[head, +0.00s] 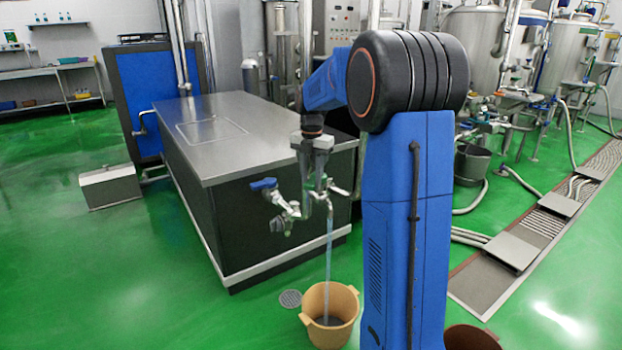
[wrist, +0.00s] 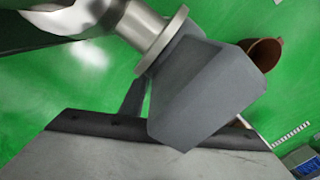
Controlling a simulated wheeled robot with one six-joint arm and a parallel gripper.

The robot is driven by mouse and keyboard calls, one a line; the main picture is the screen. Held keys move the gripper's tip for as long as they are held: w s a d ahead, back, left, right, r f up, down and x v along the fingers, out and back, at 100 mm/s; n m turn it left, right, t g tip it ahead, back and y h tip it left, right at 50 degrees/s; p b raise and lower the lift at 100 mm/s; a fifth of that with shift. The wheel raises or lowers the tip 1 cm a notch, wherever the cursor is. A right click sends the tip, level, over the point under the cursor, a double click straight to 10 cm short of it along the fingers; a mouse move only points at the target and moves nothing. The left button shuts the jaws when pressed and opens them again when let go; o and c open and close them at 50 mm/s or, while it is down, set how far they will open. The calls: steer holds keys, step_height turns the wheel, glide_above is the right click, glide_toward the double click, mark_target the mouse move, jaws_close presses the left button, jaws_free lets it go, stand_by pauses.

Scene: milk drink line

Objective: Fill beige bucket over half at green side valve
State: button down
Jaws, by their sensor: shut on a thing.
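The beige bucket (head: 312,298) stands upright on the floor below the green side valve (head: 323,183). A stream of clear liquid (head: 329,250) runs from the valve's spout down into it. A shallow grey pool shows low inside the bucket; its exact level is hard to judge. My gripper (head: 316,170) points down at the valve and is shut on its handle, which the fingers mostly hide. In the wrist view, the grey fingers (wrist: 200,95) sit beside a shiny metal pipe (wrist: 150,28).
A blue-handled valve (head: 264,184) sits just left on the same dark, steel-topped tank (head: 235,130). A dark brown bucket (head: 470,338) stands at the lower right, and a brown bucket (wrist: 264,53) shows in the wrist view. A round floor drain (head: 290,298) lies left of the beige bucket.

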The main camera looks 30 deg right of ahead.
mark_target(312, 182)
steer(key=shift+r, duration=0.1)
steer(key=c, duration=1.3)
jaws_free()
steer(key=shift+c, duration=0.2)
step_height(312, 182, up, 17)
steer(key=shift+r, duration=0.15)
